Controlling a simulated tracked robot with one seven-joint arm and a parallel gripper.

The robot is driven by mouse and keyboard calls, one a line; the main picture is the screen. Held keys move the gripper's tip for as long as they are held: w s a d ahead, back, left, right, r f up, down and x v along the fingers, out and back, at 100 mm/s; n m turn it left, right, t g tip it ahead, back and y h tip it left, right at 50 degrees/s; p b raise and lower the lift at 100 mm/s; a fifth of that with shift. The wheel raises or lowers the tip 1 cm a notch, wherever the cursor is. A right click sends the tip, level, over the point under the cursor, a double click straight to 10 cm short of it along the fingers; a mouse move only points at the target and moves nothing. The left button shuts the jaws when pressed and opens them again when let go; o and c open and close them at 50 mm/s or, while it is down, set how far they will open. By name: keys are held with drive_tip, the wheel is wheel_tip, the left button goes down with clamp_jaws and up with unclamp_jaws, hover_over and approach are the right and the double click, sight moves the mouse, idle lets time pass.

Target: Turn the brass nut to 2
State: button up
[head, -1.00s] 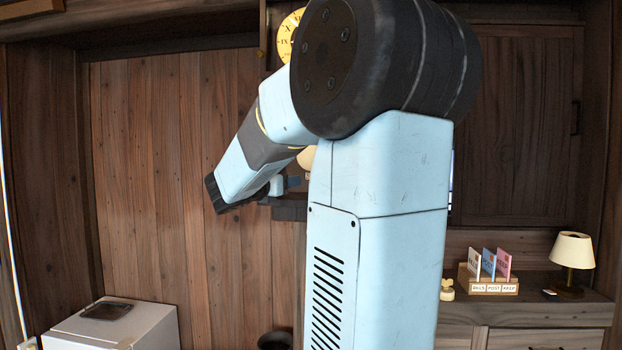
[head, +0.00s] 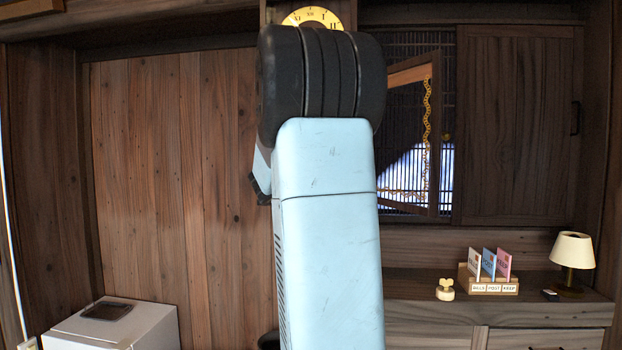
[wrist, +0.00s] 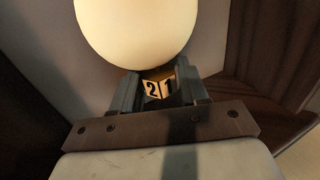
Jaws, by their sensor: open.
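The brass nut (wrist: 159,89) shows in the wrist view, with a black 2 on its left face and a 1 on its right face. An edge between the two faces points toward the camera. It sits just below a large glowing cream globe (wrist: 135,30). My gripper (wrist: 160,91) is open, with one dark finger on each side of the nut. I cannot tell whether the fingers touch it. In the head view my own arm hides the gripper, the nut and the globe.
A yellow clock (head: 313,17) is partly hidden behind my arm. On the right, a cabinet top (head: 420,287) bears a card holder (head: 488,287), a small lamp (head: 571,252) and a small cream object (head: 445,289). A white box (head: 120,330) stands at lower left.

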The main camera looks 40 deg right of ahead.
drive_tip(key=shift+d, duration=0.15)
drive_tip(key=c, duration=0.7)
drive_tip(key=shift+n+t+y, duration=0.4)
drive_tip(key=shift+n+t, duration=0.1)
drive_tip(key=shift+t, duration=0.4)
drive_tip(key=shift+f+n+t+y, duration=0.1)
drive_tip(key=shift+n+t+y, duration=0.3)
drive_tip(key=shift+n+t, duration=0.35)
drive_tip(key=shift+t, duration=0.35)
drive_tip(key=shift+w+n+t+y, duration=0.1)
drive_tip(key=shift+n+t+y, duration=1.75)
drive_tip(key=shift+t+y, duration=0.2)
drive_tip(key=shift+n+t+y, duration=0.3)
drive_tip(key=shift+t+y, duration=0.05)
drive_tip(key=shift+n+t+y, duration=0.8)
drive_tip(key=shift+n+y, duration=0.3)
drive_tip(key=shift+y, duration=0.2)
